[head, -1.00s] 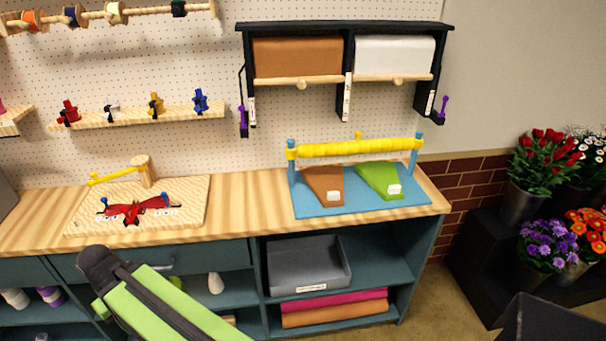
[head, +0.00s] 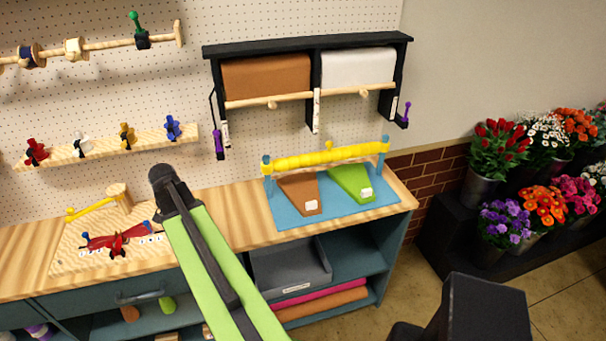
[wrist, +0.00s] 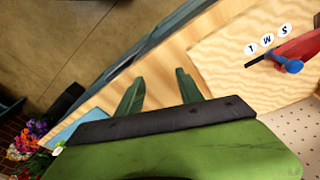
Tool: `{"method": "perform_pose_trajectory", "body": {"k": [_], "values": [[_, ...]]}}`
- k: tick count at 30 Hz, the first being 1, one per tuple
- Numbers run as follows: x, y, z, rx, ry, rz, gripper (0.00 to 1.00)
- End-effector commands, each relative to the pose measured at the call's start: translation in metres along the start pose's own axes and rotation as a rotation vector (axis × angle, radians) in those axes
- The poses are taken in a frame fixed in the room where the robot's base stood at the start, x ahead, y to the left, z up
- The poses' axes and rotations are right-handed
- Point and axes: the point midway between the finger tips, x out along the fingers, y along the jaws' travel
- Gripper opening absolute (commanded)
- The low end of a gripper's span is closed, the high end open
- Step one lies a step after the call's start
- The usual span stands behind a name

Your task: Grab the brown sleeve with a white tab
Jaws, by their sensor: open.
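The brown sleeve (head: 298,190) with a white tab (head: 311,205) lies on the blue mat (head: 285,217) on the counter in the head view. A green sleeve (head: 350,182) with its own white tab lies to its right. In the wrist view my gripper (wrist: 158,90) is open, its two dark green fingers apart with nothing between them, over bare wood counter. A corner of the blue mat (wrist: 72,127) shows at the wrist view's left; the brown sleeve is not visible there. The head view shows my arm but not clearly its fingers.
A yellow roller (head: 325,155) on blue posts spans the mat's back. A wooden board (head: 75,262) with a red bow (head: 115,242) lies left on the counter. A black rack (head: 308,45) holds brown and white rolls above. Flower buckets (head: 480,188) stand at right.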

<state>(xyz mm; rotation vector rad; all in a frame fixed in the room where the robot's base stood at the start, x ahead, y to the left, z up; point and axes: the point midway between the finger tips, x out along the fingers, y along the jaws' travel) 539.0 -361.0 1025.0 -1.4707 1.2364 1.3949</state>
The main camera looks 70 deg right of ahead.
Motion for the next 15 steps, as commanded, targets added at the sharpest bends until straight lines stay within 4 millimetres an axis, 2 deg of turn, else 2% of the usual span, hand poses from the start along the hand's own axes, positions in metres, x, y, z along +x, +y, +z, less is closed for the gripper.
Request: {"method": "perform_pose_trajectory", "body": {"k": [1, 2, 3, 6, 9, 10, 12, 15], "values": [[-0.032, 0.047, -0.058, 0.198, 0.009, 0.027, 0.44], [-0.038, 0.074, -0.083, 0.312, 0.018, 0.042, 0.44], [-0.044, 0.11, -0.113, 0.457, 0.028, 0.062, 0.44], [-0.057, 0.197, -0.168, 0.766, 0.055, 0.106, 0.44], [-0.064, 0.262, -0.198, 0.982, 0.077, 0.138, 0.44], [-0.065, 0.276, -0.203, 1.027, 0.083, 0.145, 0.44], [-0.066, 0.298, -0.211, 1.101, 0.092, 0.156, 0.44], [-0.064, 0.31, -0.214, 1.141, 0.098, 0.161, 0.44]]}}
